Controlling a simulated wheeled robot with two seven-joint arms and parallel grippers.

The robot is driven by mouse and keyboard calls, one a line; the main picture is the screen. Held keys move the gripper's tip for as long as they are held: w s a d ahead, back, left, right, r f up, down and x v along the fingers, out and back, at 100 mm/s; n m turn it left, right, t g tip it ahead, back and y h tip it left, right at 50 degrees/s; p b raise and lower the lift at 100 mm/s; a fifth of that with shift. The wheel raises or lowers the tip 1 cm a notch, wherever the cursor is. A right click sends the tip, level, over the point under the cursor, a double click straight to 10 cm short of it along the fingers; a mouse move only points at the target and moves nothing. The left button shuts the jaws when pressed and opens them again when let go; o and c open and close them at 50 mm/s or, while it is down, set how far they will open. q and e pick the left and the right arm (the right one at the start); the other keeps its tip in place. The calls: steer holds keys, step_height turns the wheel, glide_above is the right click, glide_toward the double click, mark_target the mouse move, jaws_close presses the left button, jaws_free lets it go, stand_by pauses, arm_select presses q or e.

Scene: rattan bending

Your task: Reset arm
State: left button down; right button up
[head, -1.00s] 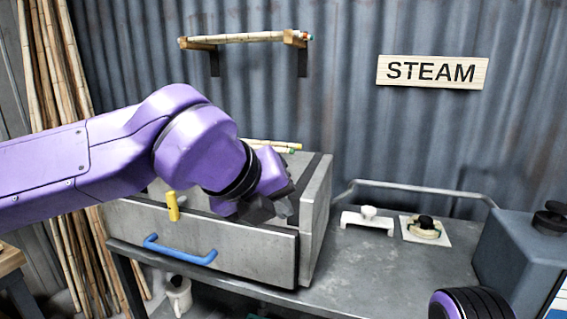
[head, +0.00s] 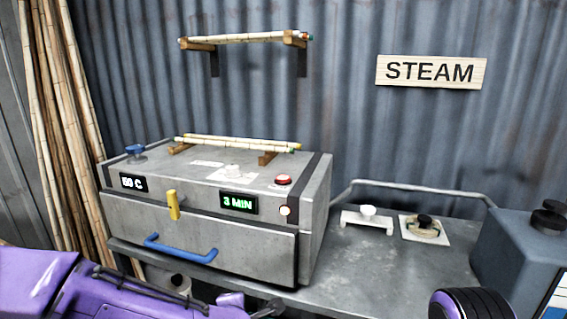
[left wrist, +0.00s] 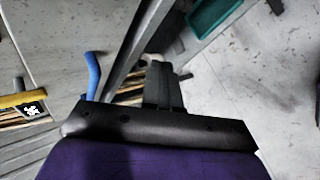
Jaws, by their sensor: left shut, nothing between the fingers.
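My left arm is low at the bottom left of the head view, in front of the grey steam box (head: 160,210). In the left wrist view the fingers of my left gripper (left wrist: 163,85) are shut and empty, pointing over the floor. The steam box has its front closed, with a blue handle (head: 180,250) and a yellow latch (head: 173,204). Its displays show a temperature in C, partly hard to read, and 3 MIN (head: 238,203). The blue handle also shows in the left wrist view (left wrist: 91,75). My right gripper is not in view.
Bamboo or rattan poles (head: 62,130) lean at the left. Rods lie on the box top (head: 240,142) and on a wall shelf (head: 245,37). A white fixture (head: 367,220), a small plate (head: 440,233) and a blue-grey unit (head: 515,250) stand on the metal table (head: 385,270) at right.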

arm_select(q)
steer(key=s+a+f+m+g, duration=0.1)
steer(key=s+a+f+m, duration=0.25)
steer(key=f, duration=0.35)
steer(key=s+a+f+m, duration=0.2)
steer(key=s+f+m, duration=0.15)
steer(key=f, duration=0.35)
steer(key=s+a+f+m+g, duration=0.1)
steer(key=s+a+f+m, duration=0.1)
steer(key=s+a+f, duration=0.2)
steer(key=s+a+f+m+g+y, duration=0.1)
steer(key=s+a+f, duration=0.3)
steer(key=s, duration=0.7)
steer(key=s+a+f+m+g+y, duration=0.1)
steer(key=s+a+f+m+g, duration=0.2)
steer(key=s+a, duration=0.3)
steer(key=shift+s+a+f, duration=0.3)
steer(key=shift+s+f, duration=0.55)
